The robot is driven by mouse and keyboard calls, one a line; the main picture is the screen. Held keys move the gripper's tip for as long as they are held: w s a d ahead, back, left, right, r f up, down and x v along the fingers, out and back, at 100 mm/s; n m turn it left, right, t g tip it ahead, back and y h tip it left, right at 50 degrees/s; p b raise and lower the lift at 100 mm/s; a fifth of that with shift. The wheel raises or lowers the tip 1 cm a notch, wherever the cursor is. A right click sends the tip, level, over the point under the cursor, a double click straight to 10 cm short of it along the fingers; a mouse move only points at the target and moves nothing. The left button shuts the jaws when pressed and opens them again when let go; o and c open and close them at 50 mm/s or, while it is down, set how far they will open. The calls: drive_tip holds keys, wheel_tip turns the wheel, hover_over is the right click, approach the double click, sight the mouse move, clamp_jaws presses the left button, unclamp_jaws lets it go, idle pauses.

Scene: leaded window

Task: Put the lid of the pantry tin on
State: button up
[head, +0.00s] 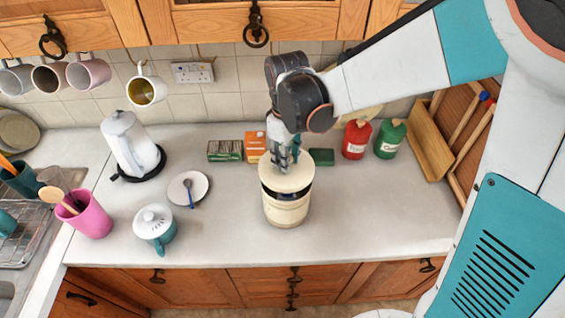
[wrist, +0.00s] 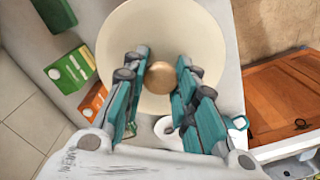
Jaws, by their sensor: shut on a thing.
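The cream pantry tin (head: 286,212) stands upright on the worktop near the middle of the head view. Its round cream lid (head: 276,179) is over the tin's mouth, with a dark gap showing between the lid and the body at the front. My gripper (head: 284,165) points down from above and is shut on the lid's knob. In the wrist view the lid (wrist: 120,45) fills the upper middle, and its round brown knob (wrist: 159,76) is between my two fingers. The lid hides the tin in the wrist view. I cannot tell whether the lid touches the rim.
Green and orange boxes (head: 256,146) stand behind the tin, with red (head: 356,139) and green (head: 390,139) canisters at right. A saucer with a spoon (head: 188,188), teal sugar pot (head: 155,226) and white kettle (head: 130,145) stand left. The worktop right of the tin is clear.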

drive_tip(key=shift+f+b, duration=1.55)
drive_tip(key=shift+f, duration=1.2)
drive_tip(key=shift+f, duration=0.15)
drive_tip(key=o, duration=1.1)
drive_tip(key=shift+c, duration=0.2)
wheel_tip(320, 180, up, 12)
drive_tip(key=p, duration=0.8)
